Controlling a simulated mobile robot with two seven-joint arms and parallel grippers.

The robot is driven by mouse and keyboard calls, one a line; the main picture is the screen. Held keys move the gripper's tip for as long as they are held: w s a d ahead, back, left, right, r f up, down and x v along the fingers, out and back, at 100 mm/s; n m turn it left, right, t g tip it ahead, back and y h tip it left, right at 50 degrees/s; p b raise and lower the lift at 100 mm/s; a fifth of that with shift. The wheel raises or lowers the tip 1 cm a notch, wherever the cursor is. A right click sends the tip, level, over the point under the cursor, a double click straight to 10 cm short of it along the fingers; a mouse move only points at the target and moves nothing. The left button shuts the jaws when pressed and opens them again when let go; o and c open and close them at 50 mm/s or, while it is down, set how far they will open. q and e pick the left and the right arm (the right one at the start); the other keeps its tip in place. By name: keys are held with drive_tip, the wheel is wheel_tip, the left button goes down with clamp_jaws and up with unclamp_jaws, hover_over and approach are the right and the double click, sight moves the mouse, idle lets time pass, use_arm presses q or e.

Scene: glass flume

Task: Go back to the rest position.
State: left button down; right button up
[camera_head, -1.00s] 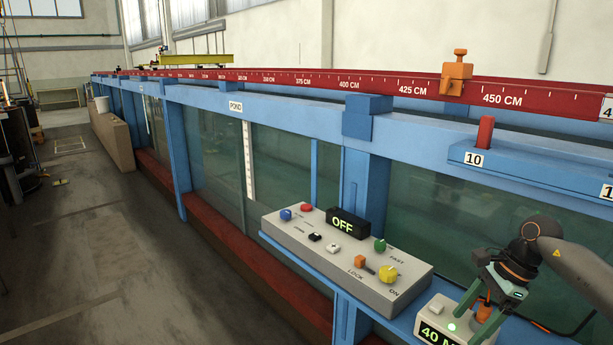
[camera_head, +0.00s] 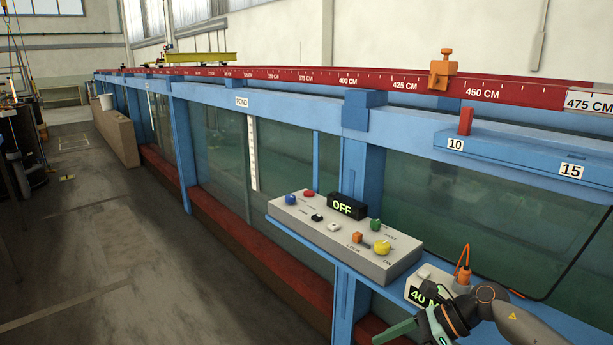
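My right gripper (camera_head: 408,335) is at the bottom edge, with its arm coming in from the right. One green finger points left, spread out from the dark wrist; the rest of the fingers is cut off by the frame. It looks open, and I see nothing held. An orange probe (camera_head: 463,272) with a cable stands at the small grey box with a green display (camera_head: 421,294), behind my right wrist, apart from the fingers. The wrist hides part of the box. My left gripper is not in view.
A grey control panel (camera_head: 398,262) on the blue ledge has buttons, a yellow knob (camera_head: 382,247) and a display reading OFF (camera_head: 347,206). The glass flume with its blue frame (camera_head: 355,170) runs along the right. An orange clamp (camera_head: 443,69) sits on the red rail.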

drive_tip(key=s+a+m+t+y, duration=0.4)
drive_tip(key=a+m+t+y, duration=0.2)
drive_tip(key=a+m, duration=0.55)
drive_tip(key=s+d+f+n+h, duration=0.4)
drive_tip(key=s+f+n, duration=0.3)
drive_tip(key=n, duration=0.4)
drive_tip(key=s+d+f+n+t+h, duration=0.1)
drive_tip(key=s+d+f+n+h, duration=0.3)
drive_tip(key=n, duration=0.8)
drive_tip(key=s+d+f+n+t+h, duration=0.1)
drive_tip(key=s+d+f+n+h, duration=0.4)
drive_tip(key=s+f+n, duration=0.4)
drive_tip(key=f+n+h, duration=0.1)
drive_tip(key=n, duration=0.2)
drive_tip(key=shift+s+f+p, duration=0.2)
drive_tip(key=shift+s+p, duration=0.1)
drive_tip(key=shift+p, duration=0.1)
